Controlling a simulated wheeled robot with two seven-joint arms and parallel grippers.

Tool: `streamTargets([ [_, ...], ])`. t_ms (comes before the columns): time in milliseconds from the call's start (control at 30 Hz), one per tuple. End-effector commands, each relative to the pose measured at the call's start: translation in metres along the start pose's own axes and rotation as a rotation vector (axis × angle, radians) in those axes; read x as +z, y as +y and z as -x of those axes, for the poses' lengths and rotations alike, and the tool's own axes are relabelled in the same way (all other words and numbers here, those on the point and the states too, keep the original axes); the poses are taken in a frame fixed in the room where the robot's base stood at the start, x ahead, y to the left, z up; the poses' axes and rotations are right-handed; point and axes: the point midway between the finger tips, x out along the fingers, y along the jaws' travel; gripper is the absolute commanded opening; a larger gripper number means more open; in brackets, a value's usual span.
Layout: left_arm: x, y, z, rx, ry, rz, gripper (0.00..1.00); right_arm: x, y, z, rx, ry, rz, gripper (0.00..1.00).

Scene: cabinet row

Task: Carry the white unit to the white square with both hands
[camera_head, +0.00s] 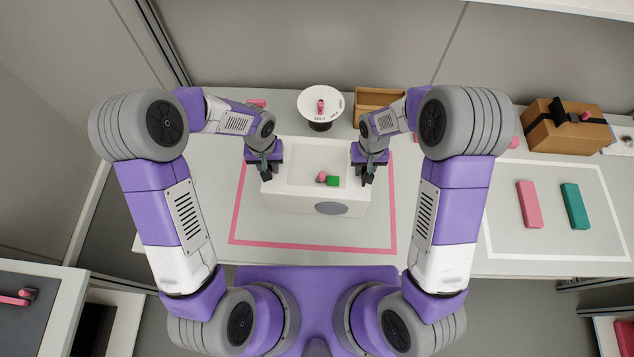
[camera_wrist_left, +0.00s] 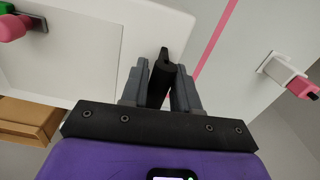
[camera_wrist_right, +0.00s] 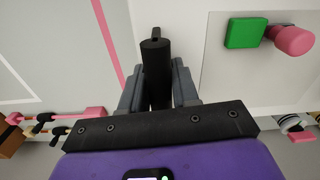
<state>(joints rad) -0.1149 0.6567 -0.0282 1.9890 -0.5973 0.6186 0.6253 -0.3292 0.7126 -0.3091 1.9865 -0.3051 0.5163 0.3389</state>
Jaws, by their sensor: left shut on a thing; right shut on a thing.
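The white unit (camera_head: 281,199) is a box with a shallow top recess and a grey oval on its front. It is inside the pink square outline (camera_head: 310,247); I cannot tell whether it is lifted. A green block (camera_head: 333,181) and a pink piece (camera_head: 321,176) lie in its recess. My left gripper (camera_head: 265,174) is shut on the black handle (camera_wrist_left: 157,80) at its left side. My right gripper (camera_head: 368,174) is shut on the black handle (camera_wrist_right: 156,72) at its right side. The white square (camera_head: 557,258) is an outline on the table at the right.
A pink bar (camera_head: 529,204) and a teal bar (camera_head: 575,206) lie inside the white square. A brown box (camera_head: 565,130) stands behind it. A round white stand (camera_head: 320,103) and a wooden tray (camera_head: 378,98) are behind the unit.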

Motion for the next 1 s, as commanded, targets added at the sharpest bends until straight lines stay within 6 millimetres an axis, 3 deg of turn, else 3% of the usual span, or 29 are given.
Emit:
streamTargets([
  [700, -0.004, 0.004, 0.049, 0.009, 0.015, 0.006, 0.0, 0.003, -0.004, 0.045, -0.002, -0.008, 0.015, 0.0],
  [1000, -0.004, 0.004, 0.053, 0.01, 0.015, 0.005, 0.0, 0.003, -0.004, 0.05, -0.002, -0.008, 0.015, 0.0],
])
